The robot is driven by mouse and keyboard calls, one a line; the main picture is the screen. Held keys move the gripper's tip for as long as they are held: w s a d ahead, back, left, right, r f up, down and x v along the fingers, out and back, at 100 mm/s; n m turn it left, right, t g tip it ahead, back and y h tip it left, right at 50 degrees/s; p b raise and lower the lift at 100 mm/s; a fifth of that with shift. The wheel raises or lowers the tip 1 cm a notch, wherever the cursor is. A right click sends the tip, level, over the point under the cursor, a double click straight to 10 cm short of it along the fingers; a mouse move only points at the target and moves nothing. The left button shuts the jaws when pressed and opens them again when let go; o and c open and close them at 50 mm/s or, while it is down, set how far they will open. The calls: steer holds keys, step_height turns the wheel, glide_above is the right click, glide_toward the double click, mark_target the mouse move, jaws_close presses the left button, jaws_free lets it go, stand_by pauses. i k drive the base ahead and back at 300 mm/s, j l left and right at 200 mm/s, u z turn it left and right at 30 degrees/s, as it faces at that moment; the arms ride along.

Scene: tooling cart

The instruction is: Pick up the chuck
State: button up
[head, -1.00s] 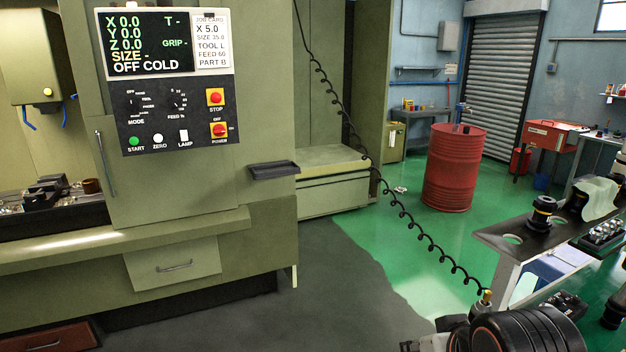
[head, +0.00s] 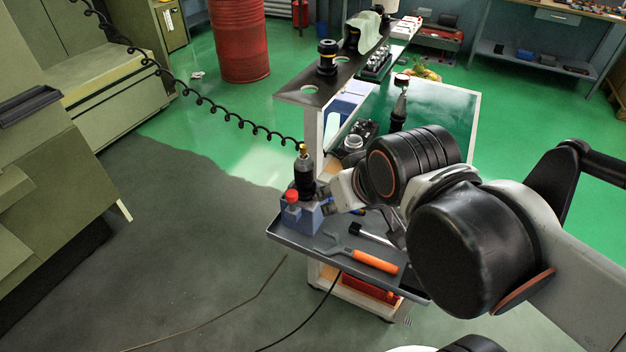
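A black toolholder with a yellow ring, which may be the chuck (head: 327,58), stands upright on the dark raised shelf (head: 290,96) of the cart in the head view. A second dark holder (head: 398,108) with a tapered grey top stands upright lower down, behind my wrist; I cannot tell for sure which is the chuck. My arm reaches in from the right over the cart. My gripper (head: 345,192) is near the blue block on the front tray, apart from both holders.
The shelf has empty holes.

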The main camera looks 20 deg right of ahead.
mark_target(305, 192)
steer(key=k+l, duration=0.2)
steer(key=l, duration=0.25)
steer(key=k+l+u, duration=0.15)
steer(key=l, duration=0.25)
steer(key=k+l, duration=0.2)
steer(key=l, duration=0.2)
steer(key=k+l+u, duration=0.1)
steer(key=l, duration=0.3)
steer(key=k, duration=0.1)
